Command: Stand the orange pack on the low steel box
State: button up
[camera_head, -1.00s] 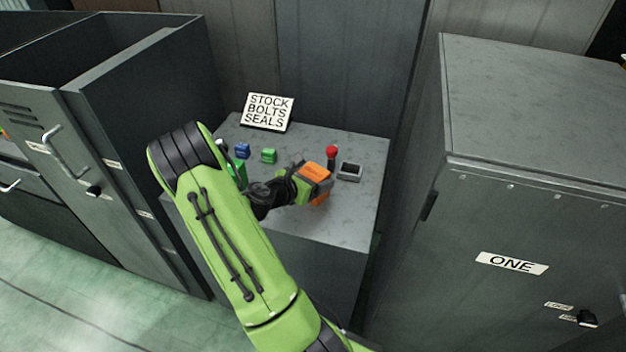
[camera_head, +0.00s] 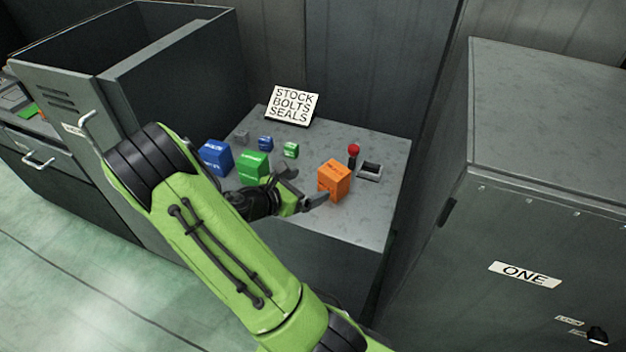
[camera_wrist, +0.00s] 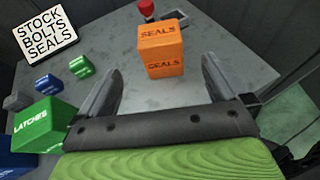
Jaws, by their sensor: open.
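The orange pack (camera_head: 334,180), lettered SEALS in the wrist view (camera_wrist: 161,48), stands upright on the low steel box (camera_head: 385,150). My gripper (camera_head: 306,187) is open and empty, just left of the pack in the head view. In the wrist view its two fingers (camera_wrist: 158,85) are spread wide, with the pack ahead of them and bare steel top (camera_wrist: 150,100) between. I see no finger touching the pack there; in the head view one fingertip overlaps its lower edge.
A green pack (camera_head: 252,167), a blue pack (camera_head: 215,157) and small blocks stand left on the same top. A red knob (camera_head: 354,150) and grey tray (camera_head: 369,171) sit behind the orange pack. A STOCK BOLTS SEALS sign (camera_head: 292,104) stands at the back. A tall cabinet (camera_head: 545,220) is at right.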

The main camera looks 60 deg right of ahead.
jog(key=w+a+r+m+t+y, duration=0.1)
jog(key=a+r+m+t+y, duration=0.2)
jog(key=a+m, duration=0.4)
jog(key=w+a+r+m+t+y, duration=0.15)
jog(key=a+r+m+y, duration=0.3)
jog(key=a, duration=0.45)
jog(key=s+a+r+m+t+y, duration=0.2)
jog(key=s+a+r, duration=0.1)
jog(key=a, duration=0.4)
jog(key=s+a+r+m+t+y, duration=0.1)
jog(key=s+a+r+t+y, duration=0.1)
jog(key=a, duration=0.5)
jog(key=s+r+y, duration=0.1)
jog(key=s+r, duration=0.1)
jog(key=s, duration=0.1)
jog(key=shift+a+m+y, duration=0.35)
jog(key=shift+r, duration=0.1)
